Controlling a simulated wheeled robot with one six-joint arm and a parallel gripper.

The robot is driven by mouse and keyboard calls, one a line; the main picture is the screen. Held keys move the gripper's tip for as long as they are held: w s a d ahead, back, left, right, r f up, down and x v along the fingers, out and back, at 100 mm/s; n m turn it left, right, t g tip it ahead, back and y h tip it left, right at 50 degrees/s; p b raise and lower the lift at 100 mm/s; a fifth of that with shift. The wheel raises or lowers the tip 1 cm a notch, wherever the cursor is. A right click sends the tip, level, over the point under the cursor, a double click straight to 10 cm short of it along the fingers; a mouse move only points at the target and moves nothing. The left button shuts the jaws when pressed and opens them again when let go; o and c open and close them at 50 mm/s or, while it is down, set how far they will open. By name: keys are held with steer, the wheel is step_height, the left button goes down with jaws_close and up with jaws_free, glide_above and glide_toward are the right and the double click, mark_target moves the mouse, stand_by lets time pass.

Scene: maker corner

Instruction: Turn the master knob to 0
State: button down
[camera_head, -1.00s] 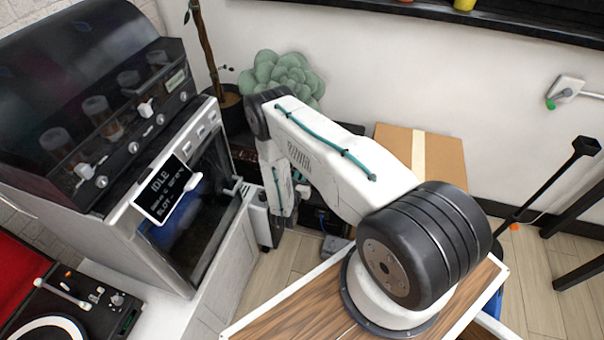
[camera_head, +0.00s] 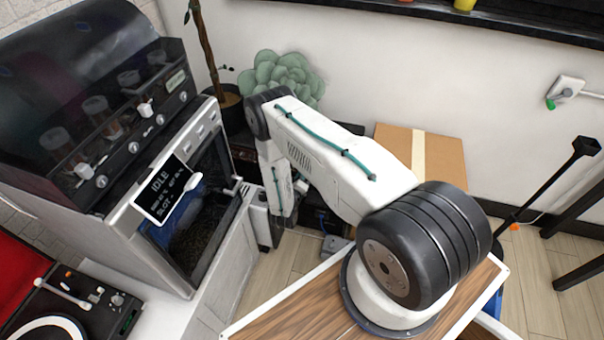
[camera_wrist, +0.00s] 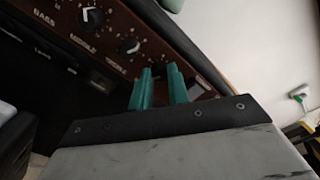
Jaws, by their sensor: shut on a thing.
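The wrist view shows a brown amplifier panel (camera_wrist: 108,30) with labelled round knobs. My gripper (camera_wrist: 160,73) has teal fingers reaching to the panel's right part, beyond these two knobs. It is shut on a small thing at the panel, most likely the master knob. That knob is hidden by the fingers, so its label and setting cannot be read. In the head view my arm hangs down in front of the dark amplifier, and the fingers cannot be made out.
A large grey machine (camera_head: 222,245) with a display reading IDLE stands at left. A cardboard box (camera_head: 445,153) is beside the arm by the wall. A potted plant (camera_head: 282,75) is behind. A wooden board (camera_head: 300,318) lies under my arm's base.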

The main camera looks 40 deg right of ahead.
steer(key=shift+w+a+n, duration=0.15)
steer(key=shift+n, duration=0.45)
steer(key=c, duration=1.3)
jaws_free()
steer(key=shift+c, duration=0.2)
steer(key=v, duration=0.7)
steer(key=shift+s+a, duration=0.25)
steer(key=shift+s, duration=0.1)
